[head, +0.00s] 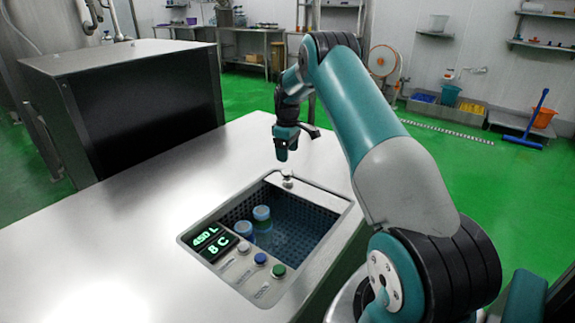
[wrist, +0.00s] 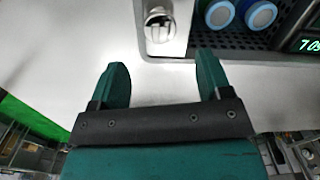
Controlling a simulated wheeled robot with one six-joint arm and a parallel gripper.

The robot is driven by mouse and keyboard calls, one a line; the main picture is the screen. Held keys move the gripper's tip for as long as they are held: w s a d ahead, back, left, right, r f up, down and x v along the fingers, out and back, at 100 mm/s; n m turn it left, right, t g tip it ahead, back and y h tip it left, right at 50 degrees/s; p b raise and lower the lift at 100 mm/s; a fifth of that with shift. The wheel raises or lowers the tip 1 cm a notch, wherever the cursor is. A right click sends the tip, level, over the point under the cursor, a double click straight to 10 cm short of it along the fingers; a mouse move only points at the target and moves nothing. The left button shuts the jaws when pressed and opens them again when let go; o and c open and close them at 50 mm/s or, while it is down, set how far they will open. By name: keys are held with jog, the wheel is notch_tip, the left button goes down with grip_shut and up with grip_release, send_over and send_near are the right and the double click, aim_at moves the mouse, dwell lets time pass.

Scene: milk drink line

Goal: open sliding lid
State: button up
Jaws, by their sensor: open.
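The rectangular basin (head: 205,234) is set into the steel counter. A narrow bare metal strip (head: 318,193) at its far end carries a small metal knob (head: 288,181), which I take for the sliding lid and its handle. The knob also shows at the top of the wrist view (wrist: 158,27). Beyond the strip the basin shows its dark perforated walls; I cannot tell whether a clear cover lies over it. My gripper (head: 281,157) is above the counter near the knob, fingers down. In the wrist view my gripper (wrist: 160,75) is open and empty, the knob beyond the fingertips, between their lines.
Two blue-capped containers (head: 262,213) stand in the basin's left part. A display (head: 213,241) and several push buttons (head: 260,258) line its near edge. A dark-fronted steel box (head: 140,100) stands at the left. The counter left of the basin is clear.

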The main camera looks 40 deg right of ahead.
notch_tip(320, 180, up, 10)
jog(key=shift+r, duration=0.15)
dwell(0.6)
jog(key=s+a+r+n+y+p, duration=0.1)
jog(key=s+a+r+p, duration=0.3)
jog(key=a, duration=0.6)
jog(key=s+a+r+t, duration=0.1)
jog(key=s+a+r, duration=0.1)
jog(key=a+r, duration=0.55)
jog(key=s+a+r+n+y+p, duration=0.1)
jog(key=s+a+r, duration=0.2)
jog(key=a, duration=0.8)
jog(key=s+a+r+p, duration=0.1)
jog(key=s+a, duration=0.4)
jog(key=s, duration=0.3)
jog(key=s+a+r+y+p, duration=0.1)
jog(key=s+a, duration=0.4)
jog(key=s, duration=0.4)
jog(key=s+a+r+n+g+y+p, duration=0.1)
jog(key=s+a+p, duration=0.1)
jog(key=s+a, duration=0.3)
jog(key=s, duration=0.3)
jog(key=shift+s+r, duration=0.15)
jog(key=shift+a, duration=0.1)
